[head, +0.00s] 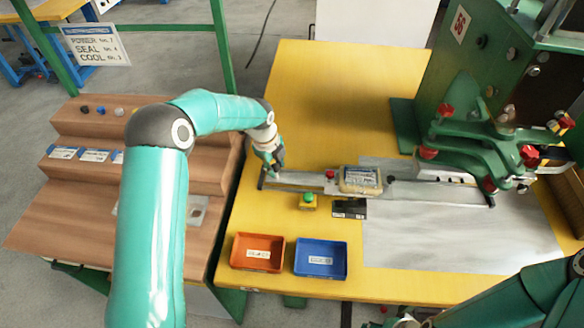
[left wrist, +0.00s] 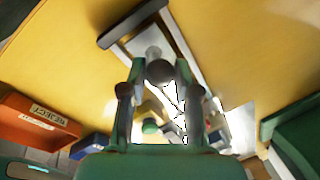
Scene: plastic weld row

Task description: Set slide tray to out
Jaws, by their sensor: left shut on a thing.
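The slide rail (head: 305,184) runs left to right across the yellow table, from a dark crossbar at its left end towards the green press. The slide tray (head: 330,187) sits near the middle of the rail, left of the press, and carries a pale yellow block (head: 360,181) with a label. My left gripper (head: 274,172) is at the rail's left end. In the left wrist view its fingers (left wrist: 160,78) are shut on a dark round knob (left wrist: 159,71) above the rail. How the knob joins the tray is not clear. My right gripper's fingers are not in view.
The green press (head: 470,80) with red-knobbed arms stands at the right. An orange bin (head: 257,236) and a blue bin (head: 299,259) sit at the table's front. A green button (head: 309,197) stands just before the rail. The back of the table is clear.

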